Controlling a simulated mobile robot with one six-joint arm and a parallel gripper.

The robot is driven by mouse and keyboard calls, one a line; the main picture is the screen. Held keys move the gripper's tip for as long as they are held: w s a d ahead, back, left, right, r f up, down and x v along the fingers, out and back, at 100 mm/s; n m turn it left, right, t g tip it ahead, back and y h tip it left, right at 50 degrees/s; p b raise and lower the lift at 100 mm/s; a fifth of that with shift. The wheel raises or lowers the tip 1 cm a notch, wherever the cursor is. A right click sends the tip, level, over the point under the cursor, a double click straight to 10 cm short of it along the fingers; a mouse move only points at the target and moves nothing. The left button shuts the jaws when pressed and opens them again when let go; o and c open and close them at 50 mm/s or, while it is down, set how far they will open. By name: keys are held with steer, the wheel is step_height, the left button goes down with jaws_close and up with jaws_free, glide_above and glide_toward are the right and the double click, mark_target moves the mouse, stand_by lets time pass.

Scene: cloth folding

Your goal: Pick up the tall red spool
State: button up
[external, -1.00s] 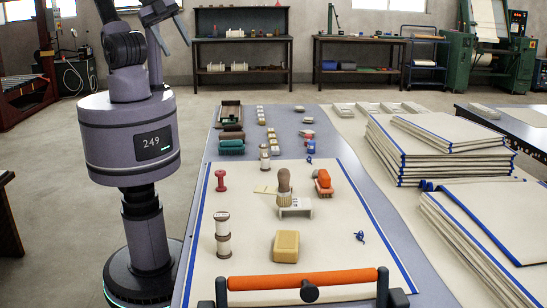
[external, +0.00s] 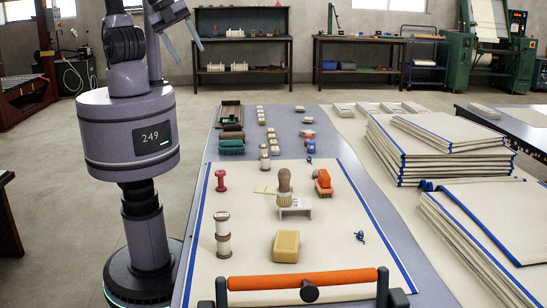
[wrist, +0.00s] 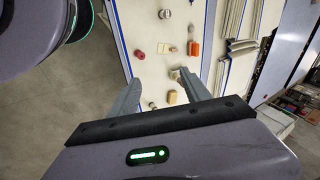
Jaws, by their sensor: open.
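The tall red spool (external: 220,180) stands upright on the cream cloth panel (external: 252,240), near its left blue edge. In the wrist view the spool (wrist: 139,54) is small, beyond the left finger's tip. My gripper (external: 187,48) is high up at the upper left of the external view, well above and away from the table. In the wrist view my gripper's fingers (wrist: 160,74) are spread wide with nothing held between them.
White-and-brown spools (external: 222,235) stand nearer the camera than the red one. A wooden-handled tool (external: 284,182), an orange-topped block (external: 323,182) and a yellow block (external: 286,246) lie to the right. An orange roller bar (external: 300,280) crosses the near edge.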

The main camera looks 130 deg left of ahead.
steer(key=w+d+f+m+g+y+p, duration=0.1)
steer(key=w+d+f+m+g+p, duration=0.15)
steer(key=w+f+m, duration=0.5)
steer(key=m+p, duration=0.2)
steer(key=m, duration=0.3)
glide_toward(219, 172)
steer(key=shift+m+g+y, duration=0.3)
steer(key=shift+m+g, duration=0.15)
steer(key=b+x, duration=0.1)
steer(key=b, duration=0.1)
steer(key=b+x, duration=0.4)
steer(key=shift+w+d+f+b, duration=0.15)
steer(key=shift+w+d+b, duration=0.15)
steer(key=shift+d, duration=0.05)
steer(key=b+x, duration=0.3)
steer(key=x, duration=0.3)
steer(key=shift+a, duration=0.1)
steer(key=shift+r, duration=0.2)
jaws_close()
